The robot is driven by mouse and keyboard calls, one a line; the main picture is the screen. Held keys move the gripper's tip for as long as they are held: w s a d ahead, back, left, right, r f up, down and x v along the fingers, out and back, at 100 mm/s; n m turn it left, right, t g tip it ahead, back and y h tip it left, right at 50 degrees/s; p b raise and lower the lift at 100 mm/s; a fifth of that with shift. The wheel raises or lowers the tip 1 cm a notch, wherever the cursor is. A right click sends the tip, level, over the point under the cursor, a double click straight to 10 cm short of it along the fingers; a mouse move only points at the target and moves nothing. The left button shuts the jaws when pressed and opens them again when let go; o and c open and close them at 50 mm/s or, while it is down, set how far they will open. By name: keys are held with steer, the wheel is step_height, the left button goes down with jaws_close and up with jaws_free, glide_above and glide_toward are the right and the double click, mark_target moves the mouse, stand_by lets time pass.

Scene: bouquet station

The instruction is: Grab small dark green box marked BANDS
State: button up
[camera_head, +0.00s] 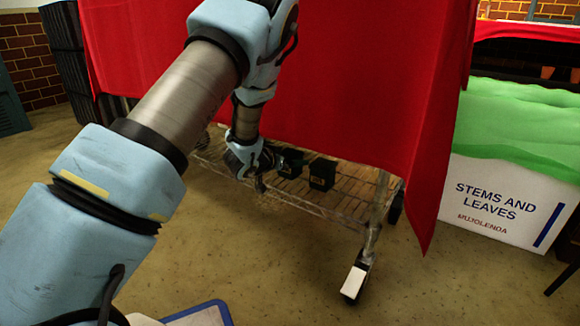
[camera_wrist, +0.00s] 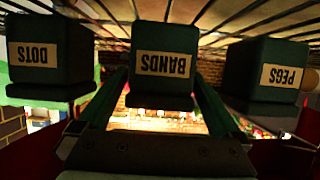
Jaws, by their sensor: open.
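The small dark green box marked BANDS (camera_wrist: 162,88) is in the middle of the wrist view, where everything appears upside down. My gripper (camera_wrist: 160,85) is open, with one finger on each side of this box. The fingers look apart from its sides, and I cannot tell how far they reach along it. In the head view my gripper (camera_head: 270,160) is low, under the red cloth at the shelf. Dark boxes show beside it there, but their labels cannot be read.
A similar DOTS box (camera_wrist: 50,85) and PEGS box (camera_wrist: 268,93) stand close on either side. The wire shelf (camera_head: 345,203) bears the boxes. Red cloth (camera_head: 350,80) hangs above it. A white STEMS AND LEAVES box (camera_head: 500,233) stands right. The floor in front is mostly clear.

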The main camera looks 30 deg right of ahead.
steer(key=shift+c, duration=0.4)
steer(key=c, duration=1.2)
steer(key=shift+r, duration=0.15)
